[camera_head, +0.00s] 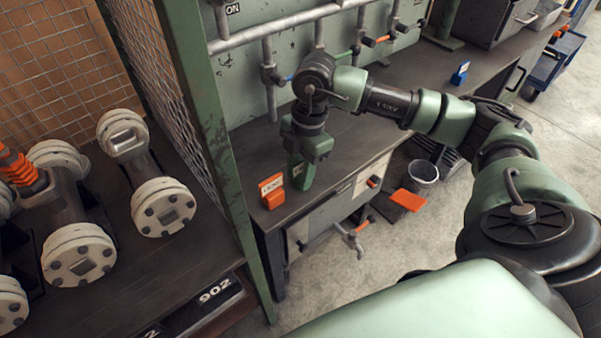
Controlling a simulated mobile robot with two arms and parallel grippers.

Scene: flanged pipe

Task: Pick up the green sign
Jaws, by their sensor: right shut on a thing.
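The green sign (302,177) is at the front left of the dark workbench. My right gripper (305,158) points down over the sign and is shut on it. The fingers hide the sign's upper part. I cannot tell whether its lower edge touches the bench. My left gripper is not in view.
An orange sign (272,191) stands just left of the green one, and a blue sign (460,74) is farther back right. A green mesh post (213,135) separates the bench from flanged pipes (165,205). A bucket (422,173) stands on the floor.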

